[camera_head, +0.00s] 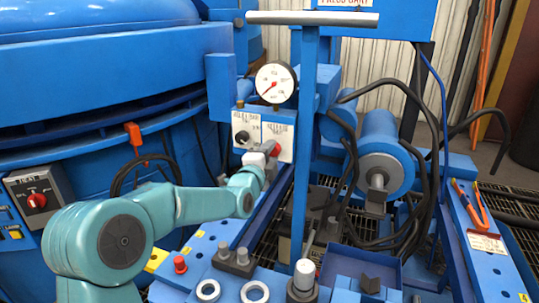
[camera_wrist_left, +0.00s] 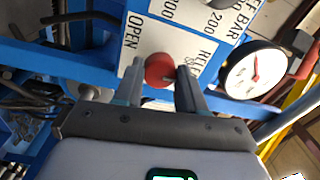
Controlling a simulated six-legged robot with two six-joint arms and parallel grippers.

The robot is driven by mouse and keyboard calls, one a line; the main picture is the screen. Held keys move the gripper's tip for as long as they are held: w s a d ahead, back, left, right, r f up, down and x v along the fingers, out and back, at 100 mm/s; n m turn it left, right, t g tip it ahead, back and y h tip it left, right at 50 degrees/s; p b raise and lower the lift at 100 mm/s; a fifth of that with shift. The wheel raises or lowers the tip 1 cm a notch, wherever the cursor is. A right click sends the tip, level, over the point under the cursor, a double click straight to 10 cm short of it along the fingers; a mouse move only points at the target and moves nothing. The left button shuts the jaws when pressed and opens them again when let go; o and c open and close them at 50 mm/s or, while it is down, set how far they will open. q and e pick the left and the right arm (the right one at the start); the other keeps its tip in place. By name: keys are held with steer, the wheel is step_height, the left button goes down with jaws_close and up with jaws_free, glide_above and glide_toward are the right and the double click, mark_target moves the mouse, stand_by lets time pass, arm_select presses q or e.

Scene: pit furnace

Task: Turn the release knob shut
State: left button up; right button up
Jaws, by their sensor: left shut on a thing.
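The red release knob (camera_head: 275,149) is on a white label plate (camera_head: 284,129) below the gauge, mostly behind my left gripper (camera_head: 268,157). In the left wrist view the round red knob (camera_wrist_left: 160,70) lies between the two fingers of my left gripper (camera_wrist_left: 161,82), which is shut on it. The plate (camera_wrist_left: 190,45) there reads "OPEN" on one side and a partly hidden "RELE..." on the other. My right gripper is not in view.
A round pressure gauge (camera_head: 276,82) stands above the knob. A second, dark knob (camera_head: 242,136) is on a plate to its left. A blue post with a grey crossbar (camera_head: 312,18) rises just right. A blue cylinder (camera_head: 384,157) and black hoses lie further right.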

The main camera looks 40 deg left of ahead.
arm_select(q)
steer(key=o, duration=1.1)
steer(key=shift+c, duration=0.2)
steer(key=shift+s, duration=0.1)
steer(key=p+v, duration=0.1)
steer(key=v, duration=1.5)
steer(key=shift+p, duration=0.4)
steer(key=shift+s, duration=0.15)
